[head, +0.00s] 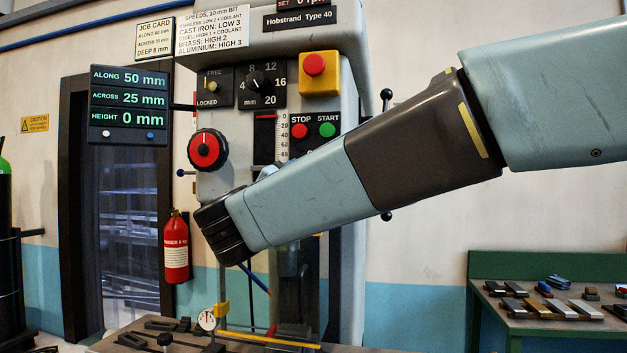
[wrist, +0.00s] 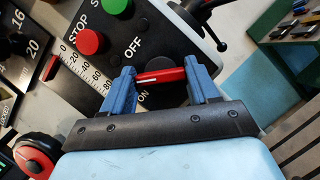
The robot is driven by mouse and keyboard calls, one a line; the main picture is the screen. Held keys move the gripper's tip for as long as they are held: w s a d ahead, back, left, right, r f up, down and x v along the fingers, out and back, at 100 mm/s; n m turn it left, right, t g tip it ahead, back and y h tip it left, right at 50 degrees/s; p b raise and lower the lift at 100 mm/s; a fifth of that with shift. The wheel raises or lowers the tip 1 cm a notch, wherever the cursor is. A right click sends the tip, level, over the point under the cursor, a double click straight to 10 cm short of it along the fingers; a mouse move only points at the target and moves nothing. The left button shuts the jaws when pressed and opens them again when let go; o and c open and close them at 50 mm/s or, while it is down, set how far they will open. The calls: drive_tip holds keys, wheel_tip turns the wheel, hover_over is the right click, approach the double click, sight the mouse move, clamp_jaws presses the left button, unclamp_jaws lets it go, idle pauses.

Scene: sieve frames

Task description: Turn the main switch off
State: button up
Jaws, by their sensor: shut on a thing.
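The main switch is a red bar handle (wrist: 160,76) on a round dark hub, on a black panel marked OFF and ON. In the wrist view the OFF label (wrist: 133,47) is above the bar's left end and the ON label (wrist: 143,97) is below it. My gripper (wrist: 163,75) has its blue fingers at the two ends of the bar, shut on it. The bar lies nearly level in this view; which mark it points to I cannot tell. In the head view my own arm hides the switch and my fingers.
A red stop button (head: 299,131) and green start button (head: 327,130) sit close to my forearm. A red-faced handwheel (head: 207,149) is left of it, and a yellow emergency-stop box (head: 319,74) is above. A bench with metal blocks (head: 558,309) stands at right.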

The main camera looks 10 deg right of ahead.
drive_tip(key=shift+d+m+g, duration=0.1)
drive_tip(key=shift+m+g, duration=0.65)
drive_tip(key=shift+m, duration=1.1)
drive_tip(key=shift+a+m+g, duration=0.1)
drive_tip(key=shift+m+g, duration=0.6)
drive_tip(key=shift+m, duration=1.2)
drive_tip(key=shift+d+m+g, duration=0.1)
drive_tip(key=shift+m+g, duration=0.65)
drive_tip(key=shift+m, duration=1.1)
drive_tip(key=shift+f, duration=0.1)
drive_tip(key=o, duration=1.1)
drive_tip(key=shift+c, duration=0.2)
drive_tip(key=v, duration=1.4)
